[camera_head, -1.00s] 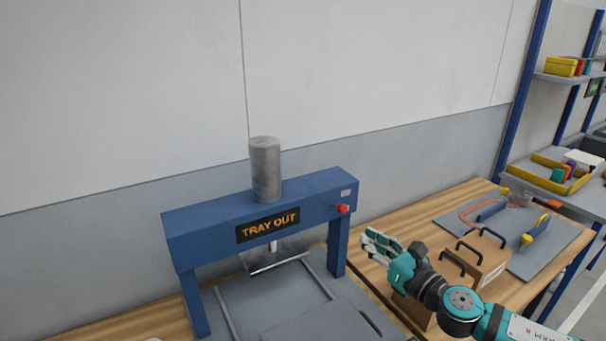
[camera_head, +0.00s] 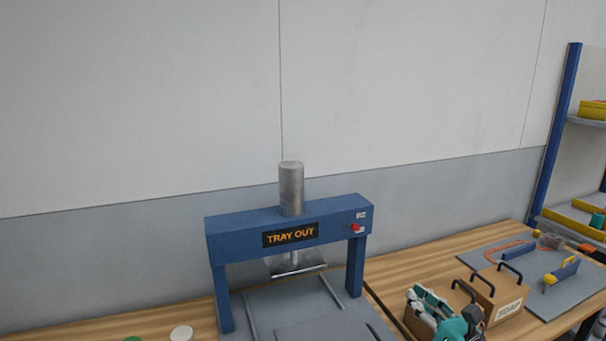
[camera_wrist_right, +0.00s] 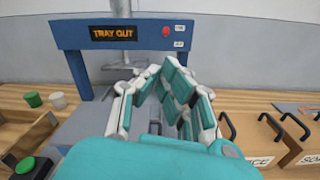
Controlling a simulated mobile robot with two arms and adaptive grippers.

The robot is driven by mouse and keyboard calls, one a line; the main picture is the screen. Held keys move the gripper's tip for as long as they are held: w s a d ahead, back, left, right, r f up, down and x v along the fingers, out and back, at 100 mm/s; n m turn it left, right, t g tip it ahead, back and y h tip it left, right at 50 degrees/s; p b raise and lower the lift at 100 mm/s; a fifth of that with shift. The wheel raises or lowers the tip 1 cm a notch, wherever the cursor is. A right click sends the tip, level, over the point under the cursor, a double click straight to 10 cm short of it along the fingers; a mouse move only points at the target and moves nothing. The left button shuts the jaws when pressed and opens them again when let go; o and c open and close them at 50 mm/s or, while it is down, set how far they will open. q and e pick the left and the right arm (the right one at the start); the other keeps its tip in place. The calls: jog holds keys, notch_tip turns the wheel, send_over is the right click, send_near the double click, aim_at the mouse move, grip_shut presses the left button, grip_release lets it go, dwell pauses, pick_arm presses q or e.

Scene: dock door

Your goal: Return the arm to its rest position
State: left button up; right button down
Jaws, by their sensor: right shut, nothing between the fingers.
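My right gripper (camera_head: 424,305) shows at the bottom right of the head view, in front of the cardboard boxes and right of the blue press. In the right wrist view its teal and white fingers (camera_wrist_right: 162,75) come together at the tips, shut and empty. The press (camera_head: 232,235) has a "TRAY OUT" sign and a red button (camera_head: 355,227); the gripper is apart from it. The press also shows ahead of the fingers in the right wrist view (camera_wrist_right: 72,35). My left gripper is in neither view.
Cardboard boxes with black handles, one marked SOAP (camera_head: 508,308), stand right of the press on the wooden table (camera_head: 420,268). A grey mat (camera_head: 530,277) with tools lies behind them. A blue-framed shelf (camera_head: 556,140) stands at right.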

jog(key=s+a+f+m+g+h, duration=0.15)
jog(key=s+f+m+h, duration=0.35)
jog(key=m, duration=0.6)
jog(key=s+f+m+g+h, duration=0.2)
jog(key=s+f+m, duration=0.4)
jog(key=m, duration=0.4)
jog(key=s+a+f+m+g, duration=0.1)
jog(key=s+f+m+g, duration=0.5)
jog(key=s, duration=0.4)
jog(key=s+f+m+g, duration=0.4)
jog(key=s+f+m, duration=0.2)
jog(key=s+m, duration=0.3)
jog(key=s+f+n+g+b, duration=0.1)
jog(key=s+f, duration=0.2)
jog(key=f, duration=2.4)
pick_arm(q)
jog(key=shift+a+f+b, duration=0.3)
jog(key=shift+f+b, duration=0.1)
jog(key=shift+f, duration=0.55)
pick_arm(e)
jog(key=s+d+f+g, duration=0.1)
jog(key=s+d+f, duration=0.1)
jog(key=s+f, duration=1.4)
jog(key=shift+s+d+f, duration=0.3)
jog(key=shift+s+f, duration=0.05)
jog(key=shift+f, duration=0.15)
